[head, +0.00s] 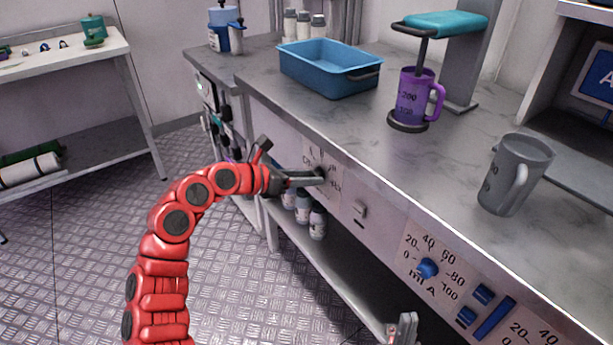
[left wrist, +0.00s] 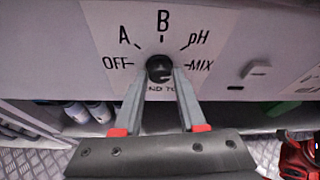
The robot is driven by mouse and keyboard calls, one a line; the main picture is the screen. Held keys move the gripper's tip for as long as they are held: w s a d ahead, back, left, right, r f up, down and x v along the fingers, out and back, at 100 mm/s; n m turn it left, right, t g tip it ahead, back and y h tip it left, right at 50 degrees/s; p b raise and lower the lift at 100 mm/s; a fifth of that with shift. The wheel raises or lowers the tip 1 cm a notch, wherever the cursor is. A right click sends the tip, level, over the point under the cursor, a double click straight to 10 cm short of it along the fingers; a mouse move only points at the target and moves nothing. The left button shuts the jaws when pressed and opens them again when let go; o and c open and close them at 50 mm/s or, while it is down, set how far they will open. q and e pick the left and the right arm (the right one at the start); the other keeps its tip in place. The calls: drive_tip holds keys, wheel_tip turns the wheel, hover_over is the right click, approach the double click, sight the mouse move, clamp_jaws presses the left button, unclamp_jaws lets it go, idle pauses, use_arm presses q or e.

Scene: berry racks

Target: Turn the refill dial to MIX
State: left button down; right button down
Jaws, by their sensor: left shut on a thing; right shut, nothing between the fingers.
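The refill dial is a round black knob (left wrist: 159,67) on a white panel (left wrist: 110,22), with OFF, A, B, pH and MIX printed in an arc around it from left to right. My left gripper (left wrist: 160,80) is shut on the knob, one finger on each side of it. I cannot make out which mark the knob points at. In the head view my left gripper (head: 320,177) reaches the counter's front and largely hides the knob. My right gripper (head: 405,328) is shut and empty at the bottom edge, apart from the counter.
A second dial, with a blue knob (head: 428,267), and a light switch plate (head: 360,209) sit further right on the front. Bottles (head: 317,222) stand on the shelf below. A blue tray (head: 325,75), purple mug (head: 412,98) and grey mug (head: 515,172) stand on the counter.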

use_arm(q)
drive_tip(key=shift+s+d+f+m+y, duration=0.1)
drive_tip(key=shift+m+y, duration=0.2)
drive_tip(key=shift+m, duration=0.2)
drive_tip(key=shift+t, duration=0.3)
drive_tip(key=shift+c, duration=2.3)
unclamp_jaws()
drive_tip(key=p+v, duration=0.3)
drive_tip(key=v, duration=1.4)
drive_tip(key=shift+s, duration=0.15)
